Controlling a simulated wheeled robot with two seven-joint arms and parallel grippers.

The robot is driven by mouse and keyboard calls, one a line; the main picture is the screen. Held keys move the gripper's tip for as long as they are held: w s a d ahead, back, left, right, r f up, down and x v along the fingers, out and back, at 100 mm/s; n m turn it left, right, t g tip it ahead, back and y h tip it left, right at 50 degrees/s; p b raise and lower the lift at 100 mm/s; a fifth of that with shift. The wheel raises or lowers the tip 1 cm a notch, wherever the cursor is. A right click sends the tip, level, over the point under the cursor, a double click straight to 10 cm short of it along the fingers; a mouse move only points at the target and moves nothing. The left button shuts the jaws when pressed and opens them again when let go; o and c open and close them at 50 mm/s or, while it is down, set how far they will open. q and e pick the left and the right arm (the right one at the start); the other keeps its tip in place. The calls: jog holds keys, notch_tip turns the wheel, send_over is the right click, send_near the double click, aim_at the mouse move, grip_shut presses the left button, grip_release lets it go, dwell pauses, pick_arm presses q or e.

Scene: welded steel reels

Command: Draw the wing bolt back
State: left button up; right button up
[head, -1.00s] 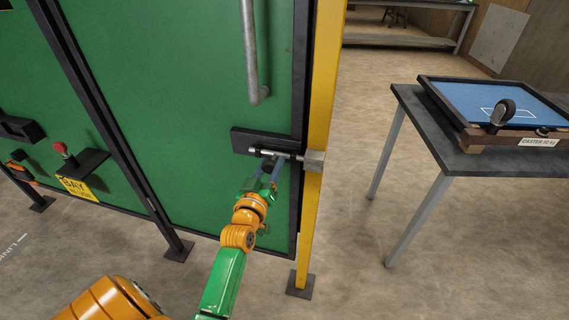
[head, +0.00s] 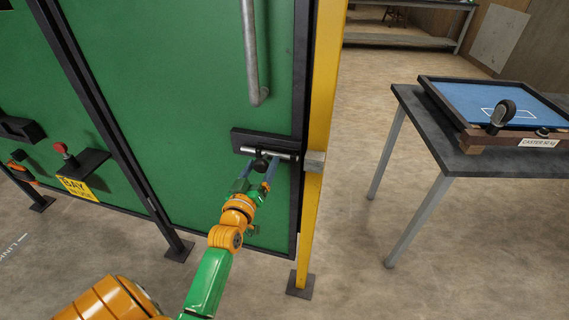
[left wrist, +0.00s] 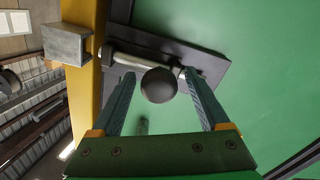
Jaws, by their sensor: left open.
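The wing bolt (head: 283,155) is a pale steel rod on a dark plate (head: 240,136) on the green door. In the left wrist view the rod (left wrist: 135,64) runs towards a square steel keeper (left wrist: 67,45) on the yellow post. A dark round knob (left wrist: 159,85) sticks out from the bolt. My left gripper (head: 259,166) is open, its blue fingers (left wrist: 158,77) on either side of the knob; contact is unclear. My right gripper is out of view.
The yellow post (head: 325,80) stands right of the door. A grey vertical handle (head: 252,50) is above the bolt. A table (head: 475,165) with a blue-topped tray (head: 460,93) stands at right. A red button (head: 61,148) is at left. Floor between post and table is clear.

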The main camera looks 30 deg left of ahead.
pick_arm(q)
jog(key=p+v, duration=0.2)
jog(key=v, duration=0.3)
jog(key=shift+s+d+r, duration=0.1)
jog(key=shift+s+d, duration=0.05)
jog(key=shift+s, duration=0.25)
jog(key=shift+s+d, duration=0.1)
jog(key=shift+s, duration=0.2)
